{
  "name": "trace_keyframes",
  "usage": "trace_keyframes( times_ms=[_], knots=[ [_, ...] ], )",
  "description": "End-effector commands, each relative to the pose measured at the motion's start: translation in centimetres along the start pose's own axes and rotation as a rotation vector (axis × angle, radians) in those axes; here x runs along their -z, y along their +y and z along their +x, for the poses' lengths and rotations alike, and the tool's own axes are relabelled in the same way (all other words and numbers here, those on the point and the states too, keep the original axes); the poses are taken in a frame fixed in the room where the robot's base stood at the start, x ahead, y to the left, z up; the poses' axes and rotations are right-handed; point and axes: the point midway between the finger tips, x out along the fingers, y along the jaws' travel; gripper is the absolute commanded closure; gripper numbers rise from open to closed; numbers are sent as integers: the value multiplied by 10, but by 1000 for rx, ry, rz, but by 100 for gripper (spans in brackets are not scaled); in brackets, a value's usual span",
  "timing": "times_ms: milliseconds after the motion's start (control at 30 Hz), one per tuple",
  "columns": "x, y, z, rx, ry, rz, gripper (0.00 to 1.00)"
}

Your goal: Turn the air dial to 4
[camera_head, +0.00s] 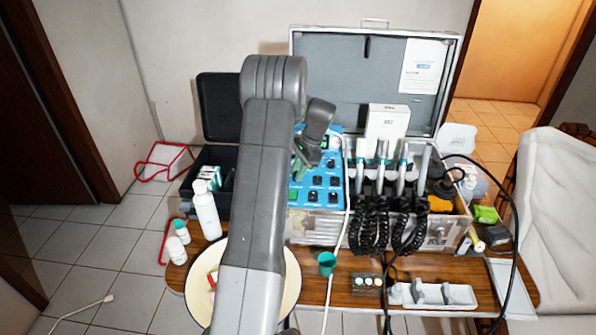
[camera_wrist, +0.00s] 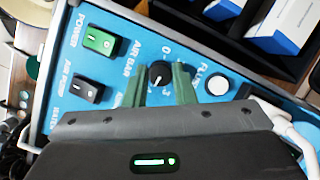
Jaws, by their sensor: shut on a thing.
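The air dial (camera_wrist: 158,74) is a small round black knob on the blue control panel (camera_wrist: 120,65), beside the "AIR BAR" label in the wrist view. In the head view my gripper (camera_head: 305,162) is over the upper part of the panel (camera_head: 297,212), and my arm hides the panel's left side and the dial.
A green power switch (camera_wrist: 99,41), a black rocker switch (camera_wrist: 87,90) and a white flush button (camera_wrist: 217,85) lie close to the dial. Several handpieces (camera_head: 401,168) with coiled black hoses stand right of the panel. The open case lid (camera_head: 335,75) rises behind.

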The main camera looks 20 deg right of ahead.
Motion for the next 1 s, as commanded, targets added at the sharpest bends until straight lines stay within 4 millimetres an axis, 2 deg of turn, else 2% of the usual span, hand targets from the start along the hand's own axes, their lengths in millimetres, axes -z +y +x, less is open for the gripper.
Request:
trace_keyframes(
  times_ms=[300, 733, 767, 833, 867, 1000],
  knots=[
    [0, 0, 0, 28, 4, 75, 99],
    [0, 0, 0, 30, 3, 81, 99],
    [0, 0, 0, 30, 3, 81, 73],
    [0, 0, 0, 30, 3, 81, 59],
    [0, 0, 0, 30, 3, 81, 55],
    [0, 0, 0, 30, 3, 81, 55]
  ],
)
